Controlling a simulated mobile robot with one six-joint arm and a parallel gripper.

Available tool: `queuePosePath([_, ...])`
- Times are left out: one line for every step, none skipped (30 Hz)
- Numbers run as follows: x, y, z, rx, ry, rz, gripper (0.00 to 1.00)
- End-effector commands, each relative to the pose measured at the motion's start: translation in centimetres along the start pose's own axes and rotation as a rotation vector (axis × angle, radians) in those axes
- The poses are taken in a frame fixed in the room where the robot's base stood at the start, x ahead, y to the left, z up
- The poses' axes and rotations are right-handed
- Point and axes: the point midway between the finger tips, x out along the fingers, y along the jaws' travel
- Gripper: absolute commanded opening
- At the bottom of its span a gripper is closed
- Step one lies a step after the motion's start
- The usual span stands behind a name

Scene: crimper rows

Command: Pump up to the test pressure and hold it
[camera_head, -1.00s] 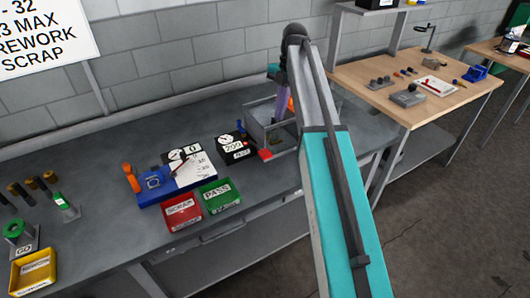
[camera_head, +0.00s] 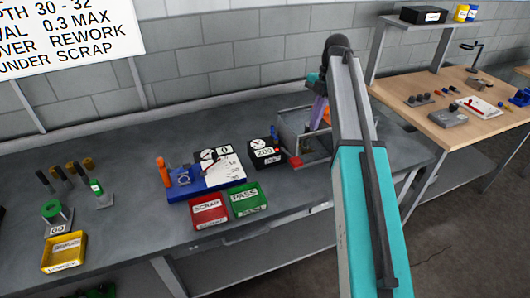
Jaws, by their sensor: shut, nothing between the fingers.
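A black box with a round dial gauge (camera_head: 264,152) and a label that seems to read 200 stands on the grey bench. An orange part (camera_head: 326,118) shows at the tank, mostly covered by my arm. My arm reaches over the right side of the tank, with its purple wrist link pointing down there. My gripper's fingers are hidden behind the arm. The needle is too small to read.
A red SCRAP bin (camera_head: 208,211) and green PASS bin (camera_head: 245,199) stand in front. A yellow bin (camera_head: 64,252) is far left. A wooden table (camera_head: 470,130) stands right.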

Motion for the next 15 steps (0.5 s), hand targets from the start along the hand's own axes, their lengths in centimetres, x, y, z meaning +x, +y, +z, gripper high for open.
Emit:
queuePosePath([0.00,0.00,0.00,0.000,0.000,0.000,0.00])
queuePosePath([0.00,0.00,0.00,0.000,0.000,0.000,0.00])
queuePosePath([0.00,0.00,0.00,0.000,0.000,0.000,0.00])
queuePosePath([0.00,0.00,0.00,0.000,0.000,0.000,0.00])
queuePosePath([0.00,0.00,0.00,0.000,0.000,0.000,0.00])
queuePosePath([0.00,0.00,0.00,0.000,0.000,0.000,0.00])
queuePosePath([0.00,0.00,0.00,0.000,0.000,0.000,0.00])
queuePosePath([0.00,0.00,0.00,0.000,0.000,0.000,0.00])
queuePosePath([0.00,0.02,0.02,0.001,-0.001,0.001,0.00])
queuePosePath([0.00,0.05,0.04,0.002,-0.002,0.002,0.00])
queuePosePath([0.01,0.07,0.08,0.004,-0.004,0.003,0.00])
queuePosePath([0.03,0.11,0.16,0.006,-0.009,0.006,0.00])
queuePosePath([0.05,0.14,0.26,0.009,-0.013,0.009,0.00])
queuePosePath([0.08,0.18,0.36,0.012,-0.019,0.013,0.00])
queuePosePath([0.23,0.08,0.39,0.017,-0.027,0.016,0.00])
